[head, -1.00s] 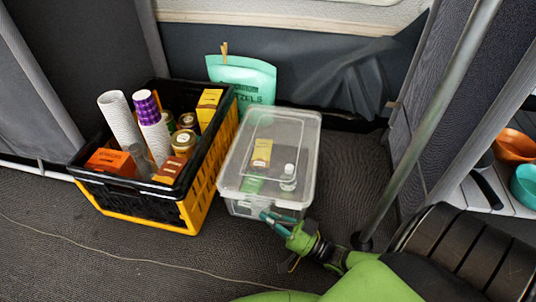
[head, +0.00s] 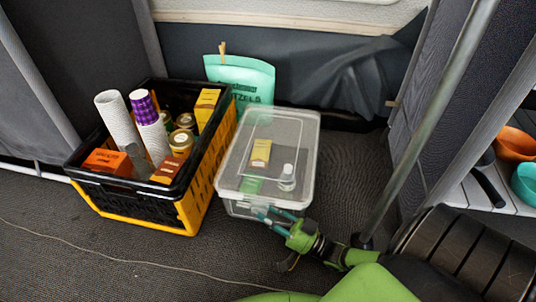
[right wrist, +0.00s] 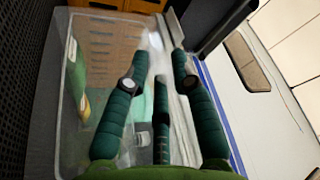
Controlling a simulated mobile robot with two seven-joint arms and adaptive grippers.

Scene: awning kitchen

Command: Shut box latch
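A clear plastic box (head: 230,178) with a translucent lid (head: 285,128) sits on the floor, a few items visible inside. The lid lies on top of the box. My right gripper (head: 262,213) is at the box's front side, low near the lid's front edge. In the right wrist view my right gripper (right wrist: 160,65) has its dark green fingers spread apart around the edge strip of the clear box (right wrist: 75,100). I cannot make out the latch or its position; the fingers cover that part of the front. My left gripper is not in view.
A black and yellow crate (head: 190,208) with cups, jars and cartons stands close left of the box. A teal pouch (head: 240,75) stands behind. A metal pole (head: 415,140) rises at right, beside a shelf with bowls (head: 514,145).

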